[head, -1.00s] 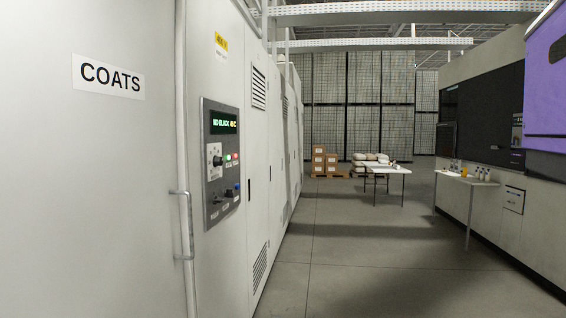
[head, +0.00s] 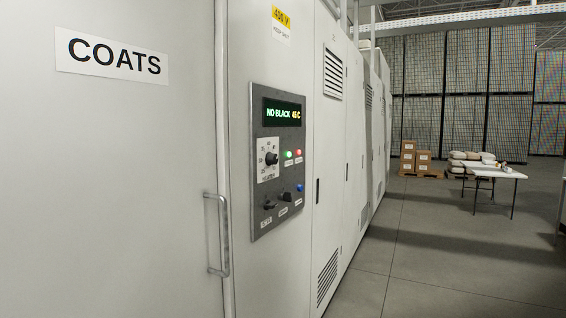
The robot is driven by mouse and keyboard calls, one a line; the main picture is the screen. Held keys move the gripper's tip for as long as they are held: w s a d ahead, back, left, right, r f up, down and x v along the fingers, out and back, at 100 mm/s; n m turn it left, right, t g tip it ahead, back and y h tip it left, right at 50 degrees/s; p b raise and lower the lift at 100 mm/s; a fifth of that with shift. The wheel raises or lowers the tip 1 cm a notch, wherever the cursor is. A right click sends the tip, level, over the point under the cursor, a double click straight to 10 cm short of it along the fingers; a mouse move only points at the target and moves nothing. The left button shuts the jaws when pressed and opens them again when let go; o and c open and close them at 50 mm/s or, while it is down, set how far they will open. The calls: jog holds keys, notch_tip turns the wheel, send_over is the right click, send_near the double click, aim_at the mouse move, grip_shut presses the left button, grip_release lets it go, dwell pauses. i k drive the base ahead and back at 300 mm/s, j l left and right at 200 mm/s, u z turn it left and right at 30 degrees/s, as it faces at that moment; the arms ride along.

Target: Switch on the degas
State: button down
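A grey control panel (head: 278,158) is set in the white cabinet front, right of the door marked COATS. Its display (head: 282,112) reads "NO BLACK 45 C". Below it are a dial (head: 270,158) on a white scale, a green light (head: 288,154) and a red light (head: 298,153). Lower down are a dark switch at left (head: 269,204), a dark knob in the middle (head: 286,196) and a blue button (head: 300,188). Their small labels are too small to read surely, so I cannot tell which one is the degas. My gripper is not in view.
The COATS door (head: 120,190) has a vertical handle (head: 219,235) that sticks out left of the panel. Open grey floor (head: 430,265) lies to the right. A white table (head: 497,173), stacked boxes (head: 415,160) and sacks (head: 465,160) stand farther back.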

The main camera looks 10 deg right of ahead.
aim_at(285, 196)
jog(key=i+l, duration=0.35)
jog(key=i, duration=0.15)
jog(key=i+l, duration=0.35)
jog(key=i, duration=0.15)
jog(key=i+l, duration=0.35)
jog(key=i, duration=0.15)
jog(key=i+l, duration=0.35)
jog(key=i, duration=0.15)
